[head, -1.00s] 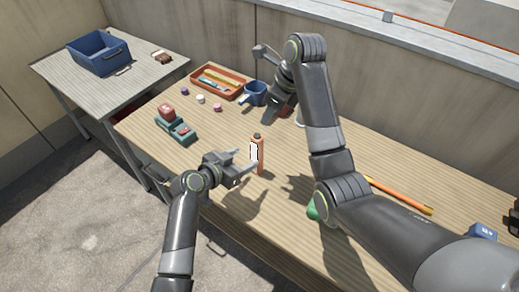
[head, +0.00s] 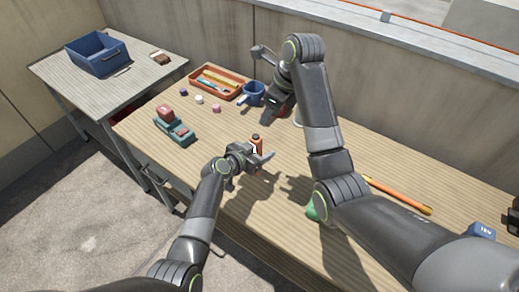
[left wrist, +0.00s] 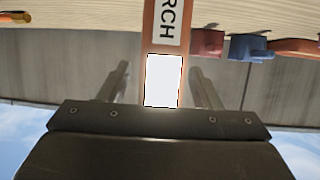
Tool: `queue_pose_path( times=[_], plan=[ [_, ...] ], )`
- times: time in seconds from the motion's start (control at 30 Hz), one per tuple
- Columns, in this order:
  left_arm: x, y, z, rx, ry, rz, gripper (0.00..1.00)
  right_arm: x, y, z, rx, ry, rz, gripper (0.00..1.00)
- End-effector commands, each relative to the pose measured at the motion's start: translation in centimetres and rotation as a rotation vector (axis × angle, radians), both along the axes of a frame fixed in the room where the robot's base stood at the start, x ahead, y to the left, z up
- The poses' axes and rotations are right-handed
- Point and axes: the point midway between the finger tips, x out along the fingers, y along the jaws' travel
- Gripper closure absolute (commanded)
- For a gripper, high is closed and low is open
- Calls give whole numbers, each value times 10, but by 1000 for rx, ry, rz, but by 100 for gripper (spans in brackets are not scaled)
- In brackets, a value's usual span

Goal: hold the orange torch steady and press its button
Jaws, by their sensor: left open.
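The orange torch (head: 257,139) stands upright on the wooden workbench, with a dark top. My left gripper (head: 262,160) is in front of its lower body and hides much of it in the head view. In the left wrist view the torch (left wrist: 150,40) shows orange edges, a label reading "RCH" and a bright white panel. It is between the two fingers of my open left gripper (left wrist: 161,80), with a gap on each side. My right gripper (head: 278,106) hangs over the bench behind the torch, near the blue mug; its jaws are not clear.
A blue mug (head: 253,90) and a terracotta tray (head: 222,71) with tools are at the back. A teal device with a red part (head: 175,127) is at left. An orange stick (head: 398,194) lies at right. A blue bin (head: 97,64) is on the side table.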

Motion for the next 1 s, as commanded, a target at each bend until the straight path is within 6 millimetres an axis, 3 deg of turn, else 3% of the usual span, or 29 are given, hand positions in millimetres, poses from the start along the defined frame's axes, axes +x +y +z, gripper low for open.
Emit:
queue_pose_path(
  times=[0.2,0.6,0.9,1.0],
  plan=[
    [0,0,0,0,0,0,43,0,0,0,0,0,0,64],
    [0,0,0,0,0,0,96,0,0,0,0,0,0,64],
    [0,0,0,0,0,0,97,0,0,0,0,0,0,100],
    [0,0,0,0,0,0,97,0,0,0,0,0,0,100]
  ],
)
